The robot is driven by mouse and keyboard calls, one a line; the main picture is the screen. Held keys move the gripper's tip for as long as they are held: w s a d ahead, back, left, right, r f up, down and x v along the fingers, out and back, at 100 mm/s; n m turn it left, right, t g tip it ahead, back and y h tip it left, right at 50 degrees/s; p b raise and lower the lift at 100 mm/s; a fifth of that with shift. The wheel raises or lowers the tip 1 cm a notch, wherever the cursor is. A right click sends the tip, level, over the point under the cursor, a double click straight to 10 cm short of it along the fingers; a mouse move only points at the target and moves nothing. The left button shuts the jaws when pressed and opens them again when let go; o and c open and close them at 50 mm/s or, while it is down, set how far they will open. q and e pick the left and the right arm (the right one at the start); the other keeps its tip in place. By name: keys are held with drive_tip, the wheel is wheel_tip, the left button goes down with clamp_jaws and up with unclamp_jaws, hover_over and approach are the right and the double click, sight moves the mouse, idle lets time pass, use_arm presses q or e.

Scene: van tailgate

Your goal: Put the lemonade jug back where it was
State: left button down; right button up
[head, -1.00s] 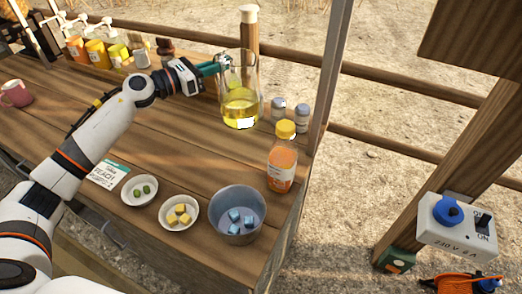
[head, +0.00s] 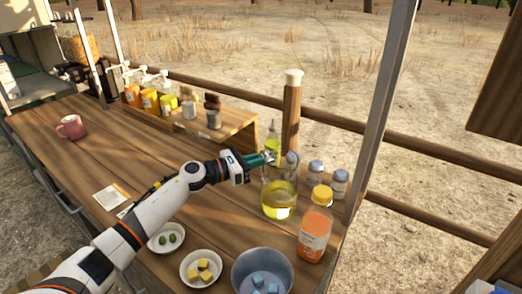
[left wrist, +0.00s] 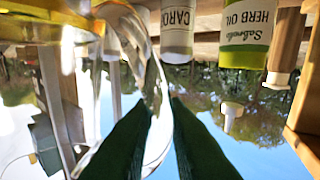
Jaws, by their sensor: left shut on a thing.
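The lemonade jug (head: 279,200) is clear glass with yellow liquid in its lower part. In the head view it is upright at the right end of the wooden counter (head: 130,165), behind and left of the orange bottle. I cannot tell whether its base touches the counter. My left gripper (head: 267,158) comes from the left and is shut on the jug's handle. In the left wrist view the curved glass handle (left wrist: 158,115) passes between the dark green fingers, with the jug's body (left wrist: 60,60) at the left. My right gripper is not in view.
An orange bottle with yellow cap (head: 315,230) and two lidded jars (head: 327,180) stand close to the jug's right. A herb oil bottle (head: 272,138) is behind it. Bowls (head: 202,265) line the front edge; a rack (head: 225,125) stands at the back.

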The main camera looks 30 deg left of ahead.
use_arm(q)
drive_tip(key=c, duration=1.8)
unclamp_jaws()
drive_tip(key=shift+f, duration=0.2)
drive_tip(key=o, duration=0.4)
drive_tip(key=shift+s, duration=0.1)
drive_tip(key=b+v, duration=0.2)
drive_tip(key=v, duration=1)
drive_tip(key=shift+b, duration=0.4)
